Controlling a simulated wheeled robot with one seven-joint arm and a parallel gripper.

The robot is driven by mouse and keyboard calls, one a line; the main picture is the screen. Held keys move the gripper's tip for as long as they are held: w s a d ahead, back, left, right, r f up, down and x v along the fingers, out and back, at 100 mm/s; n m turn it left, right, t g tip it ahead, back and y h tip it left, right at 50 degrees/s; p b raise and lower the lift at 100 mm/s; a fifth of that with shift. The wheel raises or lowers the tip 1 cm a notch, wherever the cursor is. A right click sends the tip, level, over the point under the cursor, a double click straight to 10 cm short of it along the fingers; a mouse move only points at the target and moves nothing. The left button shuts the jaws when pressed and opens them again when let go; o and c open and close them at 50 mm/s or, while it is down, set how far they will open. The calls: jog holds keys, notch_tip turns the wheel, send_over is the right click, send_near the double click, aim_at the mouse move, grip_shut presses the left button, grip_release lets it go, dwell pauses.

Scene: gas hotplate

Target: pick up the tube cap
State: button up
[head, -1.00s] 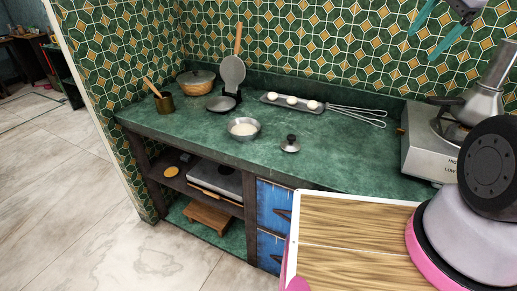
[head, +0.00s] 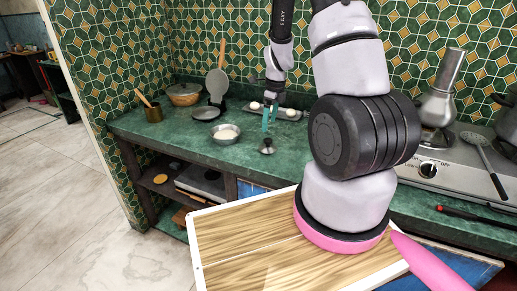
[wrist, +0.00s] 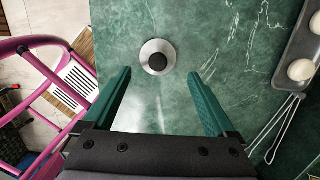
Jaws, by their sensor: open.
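The tube cap (head: 267,148) looks like a small round metal lid with a dark knob on top. It sits on the green counter (head: 182,136). In the wrist view the tube cap (wrist: 146,52) lies just beyond my fingertips, slightly left of the middle between them. My gripper (head: 269,119) has teal fingers and hangs above the counter, pointing down over the cap. In the wrist view my gripper (wrist: 160,75) is open, with nothing between its fingers. The gap between fingers and cap is hard to judge.
A metal bowl (head: 225,138) stands left of the cap. A tray (wrist: 309,41) with white round pieces and a whisk (wrist: 280,123) lie to the right in the wrist view. The gas hotplate (head: 455,172) is at the right. Counter around the cap is clear.

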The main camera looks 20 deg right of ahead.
aim_at(268, 140)
notch_tip(268, 140, down, 3)
jog(key=shift+w+a+f, duration=0.15)
jog(key=shift+f, duration=2.8)
jog(key=shift+s, duration=0.25)
grip_shut()
